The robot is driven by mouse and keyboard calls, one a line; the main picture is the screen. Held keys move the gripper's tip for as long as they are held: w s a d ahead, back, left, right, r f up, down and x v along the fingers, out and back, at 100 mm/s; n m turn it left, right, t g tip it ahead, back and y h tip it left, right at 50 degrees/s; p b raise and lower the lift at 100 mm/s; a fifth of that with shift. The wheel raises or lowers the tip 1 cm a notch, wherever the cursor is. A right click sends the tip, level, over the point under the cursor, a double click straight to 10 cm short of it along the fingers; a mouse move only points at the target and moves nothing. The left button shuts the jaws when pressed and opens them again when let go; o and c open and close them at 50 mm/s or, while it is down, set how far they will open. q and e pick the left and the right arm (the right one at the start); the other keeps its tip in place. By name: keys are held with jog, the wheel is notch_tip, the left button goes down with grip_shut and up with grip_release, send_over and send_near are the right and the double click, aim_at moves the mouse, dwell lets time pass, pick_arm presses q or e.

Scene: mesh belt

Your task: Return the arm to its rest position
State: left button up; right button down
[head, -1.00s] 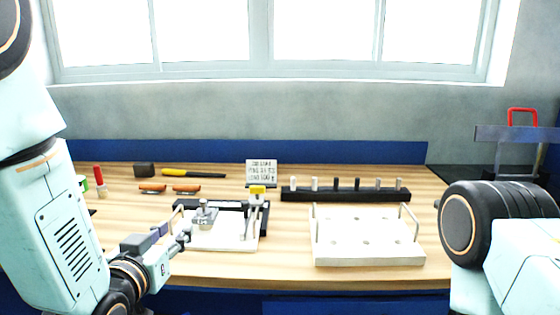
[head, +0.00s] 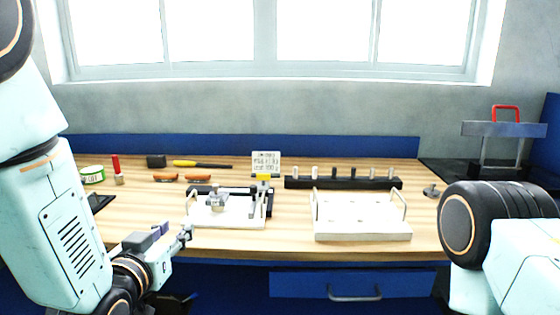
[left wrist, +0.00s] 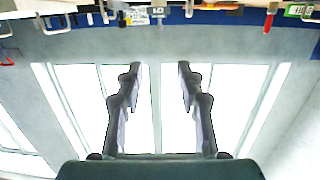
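My left gripper (head: 186,236) is at the lower left in the head view, in front of the bench's front edge and left of the white fixture plate. In the left wrist view its two fingers (left wrist: 160,80) stand apart with nothing between them, so it is open and empty. That view is upside down, with the window behind the fingers and the bench along the top. My right arm (head: 500,230) shows at the right edge of the head view; its gripper is out of view.
The wooden bench (head: 290,243) holds a white fixture plate (head: 225,221) with a metal part and clamp, a white tray with handles (head: 362,228), a black rack of pegs (head: 340,183), a sign (head: 266,163) and several hand tools. A blue drawer (head: 350,285) is below.

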pick_arm(q)
jog(key=s+a+f+g+y, duration=0.1)
jog(key=s+f+g, duration=0.45)
jog(key=f, duration=0.75)
jog(key=s+f+g, duration=0.3)
jog(key=s+f, duration=0.4)
jog(key=s, duration=0.3)
jog(key=s+a+f+n+g, duration=0.1)
jog(key=s+f+g, duration=0.3)
jog(key=s+f, duration=0.3)
jog(key=s+f+g, duration=0.3)
jog(key=s+f, duration=0.4)
jog(key=s, duration=0.5)
jog(key=shift+s+a, duration=0.2)
jog(key=shift+s, duration=0.2)
jog(key=shift+g, duration=0.25)
